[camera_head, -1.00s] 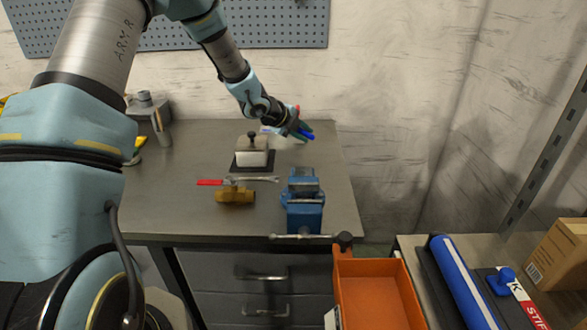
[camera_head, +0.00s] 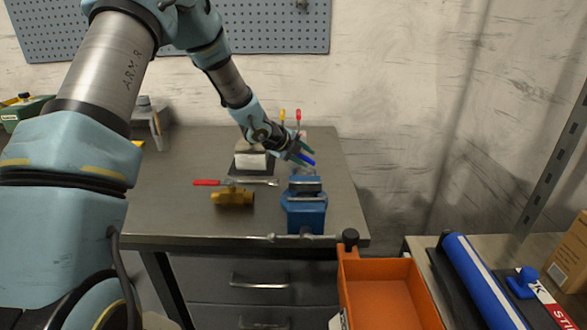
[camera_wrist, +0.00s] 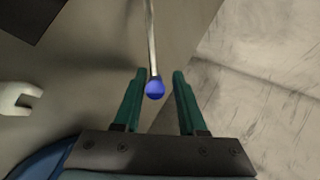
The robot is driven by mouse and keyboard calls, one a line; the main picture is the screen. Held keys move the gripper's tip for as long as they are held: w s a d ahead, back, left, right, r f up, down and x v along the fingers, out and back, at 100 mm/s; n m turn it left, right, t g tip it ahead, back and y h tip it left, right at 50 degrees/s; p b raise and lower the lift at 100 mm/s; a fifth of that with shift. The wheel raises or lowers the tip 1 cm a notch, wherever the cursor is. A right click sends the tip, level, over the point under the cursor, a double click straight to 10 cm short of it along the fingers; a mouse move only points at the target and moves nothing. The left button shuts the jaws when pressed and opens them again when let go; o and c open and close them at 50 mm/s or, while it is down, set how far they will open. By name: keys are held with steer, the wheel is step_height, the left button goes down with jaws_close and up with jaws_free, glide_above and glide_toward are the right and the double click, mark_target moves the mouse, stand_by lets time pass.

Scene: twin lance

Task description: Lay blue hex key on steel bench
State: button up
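The blue hex key (camera_wrist: 154,90) shows in the wrist view, with its round blue end between my two green fingers and its thin metal shaft running toward the top. It looks closer to the left finger; a narrow gap shows at the right. My gripper (camera_wrist: 158,80) appears shut on it, though the contact is not plain. In the head view my gripper (camera_head: 302,152) is above the back right of the steel bench (camera_head: 160,205), with blue at its fingertips. Whether the key touches the bench is hidden.
A blue vise (camera_head: 305,210) stands at the bench's front right. A wrench (camera_head: 262,182), a brass valve (camera_head: 233,198) with a red handle and a block (camera_head: 251,160) on a dark mat lie left of it. Red (camera_head: 298,115) and yellow (camera_head: 283,114) tips stand behind. An orange bin (camera_head: 385,295) is front right.

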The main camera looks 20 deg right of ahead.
steer(key=shift+o, duration=0.3)
steer(key=p+v, duration=0.2)
steer(key=v, duration=0.5)
steer(key=shift+r+p, duration=0.1)
steer(key=shift+p, duration=0.2)
steer(key=shift+s+a+r, duration=0.15)
steer(key=shift+a+r, duration=0.1)
steer(key=shift+a, duration=0.15)
step_height(320, 180, up, 8)
steer(key=a+p, duration=0.2)
steer(key=p, duration=0.4)
steer(key=shift+s+p, duration=0.35)
